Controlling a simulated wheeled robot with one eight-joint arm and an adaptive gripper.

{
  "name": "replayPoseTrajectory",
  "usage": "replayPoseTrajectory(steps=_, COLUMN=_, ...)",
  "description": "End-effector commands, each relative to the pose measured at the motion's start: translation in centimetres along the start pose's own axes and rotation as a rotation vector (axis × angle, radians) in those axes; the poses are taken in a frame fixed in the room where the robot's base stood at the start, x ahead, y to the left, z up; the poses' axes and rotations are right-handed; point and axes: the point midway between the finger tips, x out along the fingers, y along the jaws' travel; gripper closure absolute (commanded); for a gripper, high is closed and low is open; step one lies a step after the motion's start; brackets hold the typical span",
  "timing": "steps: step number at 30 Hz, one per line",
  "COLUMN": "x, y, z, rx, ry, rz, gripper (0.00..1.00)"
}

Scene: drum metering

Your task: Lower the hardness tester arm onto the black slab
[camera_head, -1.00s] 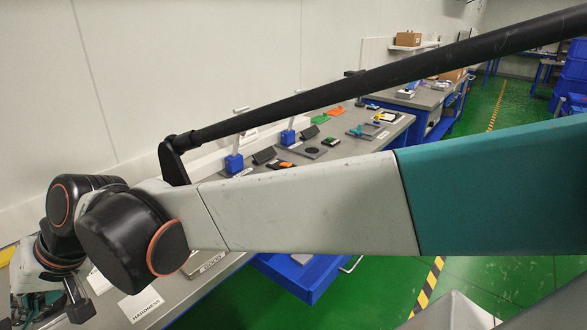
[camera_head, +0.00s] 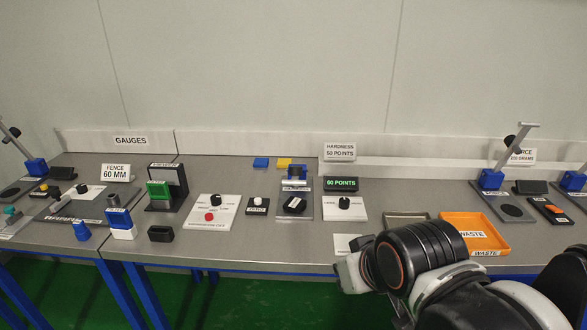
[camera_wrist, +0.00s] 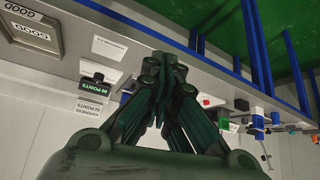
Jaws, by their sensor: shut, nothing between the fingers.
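My gripper (camera_wrist: 153,66) is shut and empty in the wrist view, above the bench front. Its fingers hide part of the bench. In the head view my arm is at the lower right, right of the slab, and the fingertips are hidden.
A white panel with a black knob (camera_head: 345,207) stands right of the slab. An orange waste tray (camera_head: 475,232) and a grey tray are farther right. A white panel with black and red knobs (camera_head: 211,212) is to the left. Bare bench lies in front of the slab.

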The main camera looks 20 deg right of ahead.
Motion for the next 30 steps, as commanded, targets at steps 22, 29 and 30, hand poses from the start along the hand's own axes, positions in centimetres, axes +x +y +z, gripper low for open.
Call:
replayPoseTrajectory(steps=22, x=-2.8, y=0.1, z=-8.7, rx=0.052, ry=-0.073, rz=0.007, gripper=1.0)
replayPoseTrajectory(steps=29, x=-3.8, y=0.2, z=-15.8, rx=0.094, ry=-0.135, rz=0.02, gripper=1.0)
replayPoseTrajectory(steps=30, x=-3.8, y=0.2, z=-17.2, rx=0.102, ry=-0.147, rz=0.023, gripper=1.0)
